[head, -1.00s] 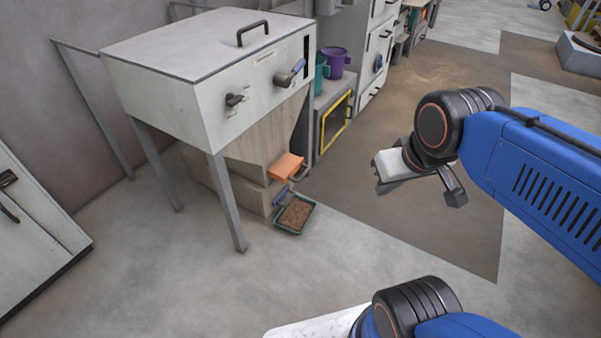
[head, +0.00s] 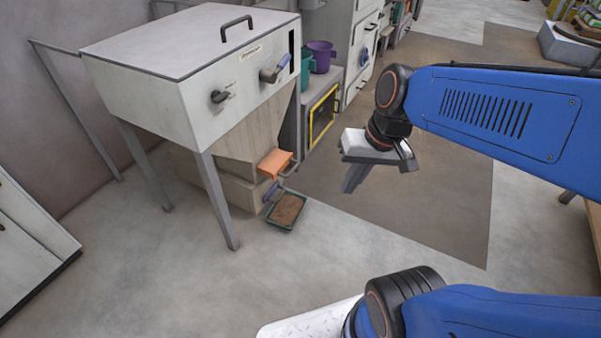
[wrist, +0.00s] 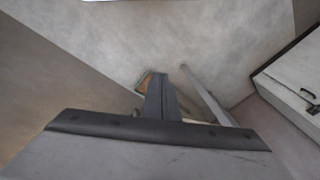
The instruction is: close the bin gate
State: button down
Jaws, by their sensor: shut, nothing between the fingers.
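The bin (head: 190,75) is a pale box on grey legs with a wooden hopper (head: 255,132) under it. An orange piece (head: 275,162) sticks out at the hopper's low end. A blue-gripped handle (head: 270,191) shows just below it, above a green tray of brown pellets (head: 287,210). Which part is the gate, and how far it is open, is too small to tell. A blue-gripped lever (head: 276,70) and a black knob (head: 220,96) sit on the bin's front. My gripper (head: 352,182) is shut and empty, right of the tray and apart from it. Its fingers (wrist: 160,90) point down in the wrist view.
Grey bin legs (head: 218,200) stand left of the tray. A yellow-framed cabinet (head: 322,115) with teal and purple buckets (head: 320,55) stands behind. A white cabinet (head: 30,240) is at the left. Floor between the tray and my gripper is clear.

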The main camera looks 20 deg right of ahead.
jog(key=w+a+f+m+g+y, duration=0.1)
jog(key=w+a+f+m+y, duration=0.1)
jog(key=w+f+m+y, duration=0.6)
jog(key=w+a+f+m+y, duration=0.1)
jog(key=w+f+m+y, duration=0.2)
jog(key=w, duration=0.8)
jog(key=w+d+f+m+t+h, duration=0.1)
jog(key=w+d+f+m+t, duration=0.3)
jog(key=f, duration=0.4)
jog(key=w+d+f+m+t, duration=0.3)
jog(key=w+d+f+m, duration=0.2)
jog(key=f, duration=0.3)
jog(key=w+d+f+m+t+h, duration=0.1)
jog(key=w+d+f+m+t, duration=0.3)
jog(key=f, duration=0.4)
jog(key=w+a+f+m, duration=0.1)
jog(key=w+a+f, duration=0.1)
jog(key=w+a, duration=0.6)
jog(key=shift+w+a+f+g, duration=0.15)
jog(key=shift+w+f+g, duration=0.2)
jog(key=shift+w, duration=0.6)
